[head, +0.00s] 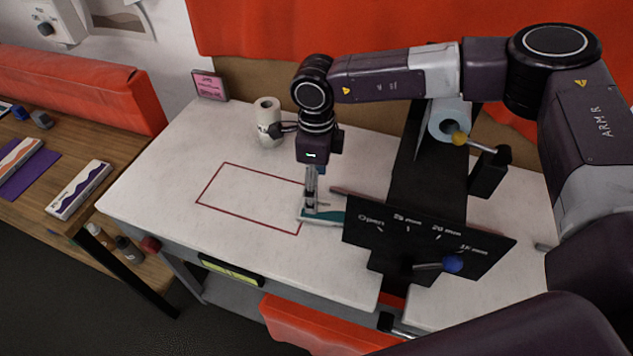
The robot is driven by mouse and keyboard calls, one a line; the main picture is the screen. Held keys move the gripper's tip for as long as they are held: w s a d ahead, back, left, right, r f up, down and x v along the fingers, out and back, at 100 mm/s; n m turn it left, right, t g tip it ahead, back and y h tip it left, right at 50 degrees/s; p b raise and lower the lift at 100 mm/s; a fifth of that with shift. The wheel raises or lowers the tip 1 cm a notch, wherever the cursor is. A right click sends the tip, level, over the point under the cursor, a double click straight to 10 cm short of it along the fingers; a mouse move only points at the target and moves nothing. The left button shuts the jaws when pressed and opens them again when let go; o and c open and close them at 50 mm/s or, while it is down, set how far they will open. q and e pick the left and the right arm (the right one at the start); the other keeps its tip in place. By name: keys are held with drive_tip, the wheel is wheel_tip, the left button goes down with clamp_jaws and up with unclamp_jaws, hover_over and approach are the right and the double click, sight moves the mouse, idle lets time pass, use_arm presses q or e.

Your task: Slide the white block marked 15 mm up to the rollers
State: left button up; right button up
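My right gripper (311,208) points straight down at the left side of the roller machine. Its fingers look close together, but the view is too small to tell whether they are shut. A small flat piece with a teal top and a pale front edge (328,222) lies at the fingertips, on the white tabletop. It may be the white block, but no 15 mm marking can be read. The machine's dark body (425,180) stands just right of it; its dial panel hides where the rollers would meet the piece. My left gripper is not in view.
The dark panel (420,238) reads Open, 25 mm, 20 mm and 15 mm, with a blue-knobbed lever (452,263) low at right. A red outlined rectangle (225,164) on the table is empty. A white roll (266,120) and pink sign (210,86) stand behind.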

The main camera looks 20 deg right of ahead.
sight(341, 214)
wheel_tip(341, 214, down, 7)
drive_tip(key=shift+r+p, duration=0.1)
drive_tip(key=shift+p, duration=1.1)
drive_tip(key=shift+f, duration=0.35)
drive_tip(key=shift+c, duration=0.3)
drive_tip(key=c, duration=1.2)
drive_tip(key=shift+c, duration=0.2)
drive_tip(key=shift+d, duration=0.1)
